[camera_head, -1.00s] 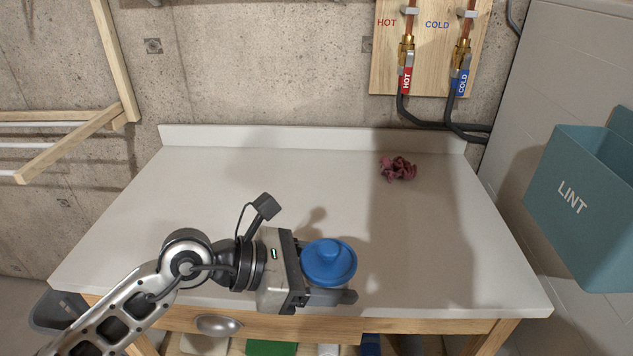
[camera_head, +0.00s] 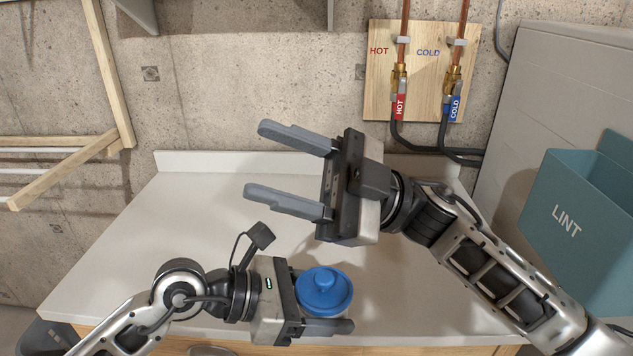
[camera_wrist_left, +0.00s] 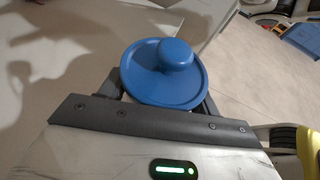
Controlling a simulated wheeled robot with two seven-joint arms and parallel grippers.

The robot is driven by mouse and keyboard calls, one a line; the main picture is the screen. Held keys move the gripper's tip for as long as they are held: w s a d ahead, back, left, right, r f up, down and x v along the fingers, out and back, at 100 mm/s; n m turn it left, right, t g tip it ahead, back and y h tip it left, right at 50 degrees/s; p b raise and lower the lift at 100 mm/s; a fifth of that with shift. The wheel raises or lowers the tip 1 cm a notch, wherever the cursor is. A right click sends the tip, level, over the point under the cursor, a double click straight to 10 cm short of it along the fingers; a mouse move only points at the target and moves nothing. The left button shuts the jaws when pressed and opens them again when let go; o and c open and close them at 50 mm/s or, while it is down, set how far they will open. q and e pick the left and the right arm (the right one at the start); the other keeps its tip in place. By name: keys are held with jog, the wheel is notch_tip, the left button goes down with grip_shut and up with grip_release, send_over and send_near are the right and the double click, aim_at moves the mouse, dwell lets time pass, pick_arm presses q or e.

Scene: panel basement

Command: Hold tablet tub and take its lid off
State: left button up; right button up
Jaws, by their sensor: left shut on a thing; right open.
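The tablet tub stands near the front of the white counter, with its round blue lid (camera_head: 325,289) and raised knob on top. My left gripper (camera_head: 338,300) is shut around the tub's body from the left, one finger showing along its front. The lid hides most of the body. In the left wrist view the blue lid (camera_wrist_left: 165,77) sits on the tub between the fingers, which are partly hidden under it. My right gripper (camera_head: 258,160) is open and empty, above the counter behind the tub, with its fingers pointing left.
The white counter (camera_head: 190,220) has free room at left. A teal LINT bin (camera_head: 570,225) is at right. Hot and cold valves (camera_head: 400,105) with black hoses are on the back wall. A wooden frame (camera_head: 105,80) is at the left wall.

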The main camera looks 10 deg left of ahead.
jog(key=s+a+n+h, duration=0.4)
jog(key=h, duration=0.5)
jog(key=m+t+h, duration=0.5)
jog(key=t+h, duration=0.4)
jog(key=h, duration=0.4)
send_near(318, 275)
notch_tip(318, 275, down, 8)
jog(key=shift+s+d+f, duration=0.1)
jog(key=shift+s+f, duration=0.05)
jog(key=shift+f, duration=0.05)
grip_shut()
jog(key=shift+r, duration=0.15)
